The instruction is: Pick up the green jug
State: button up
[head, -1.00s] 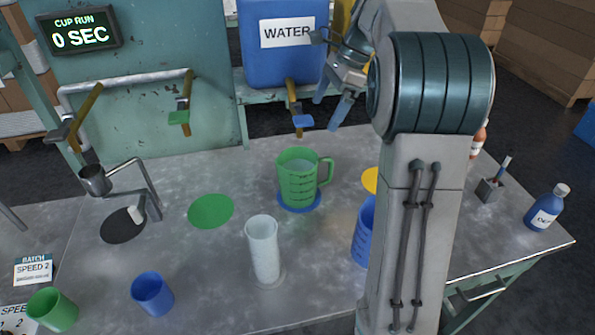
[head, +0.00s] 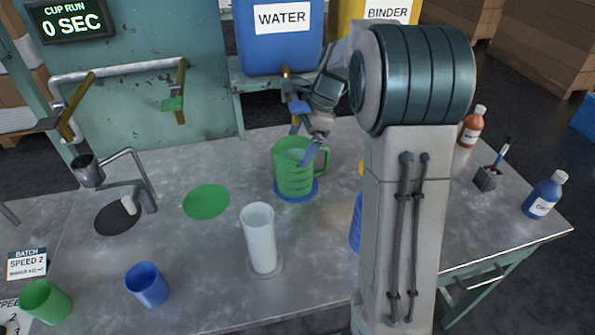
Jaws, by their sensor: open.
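The green jug (head: 291,175) stands upright on a blue round mat (head: 312,190) near the middle of the table. It has dark measuring marks, a handle on its right side and pale contents. My gripper (head: 301,142) is at the jug's top, in front of the blue tank. Its fingers are apart, one toward the back left of the rim and one over the jug's right side near the handle. It is open, and whether a finger touches the jug cannot be told.
A white cylinder (head: 260,240) stands in front of the jug. A blue jug (head: 355,225) is partly hidden behind my arm. A blue tap lever (head: 298,107) under the water tank (head: 279,40) is close behind my gripper. A bare green mat (head: 206,202) lies to the left.

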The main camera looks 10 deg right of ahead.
jog(key=c, duration=1.3)
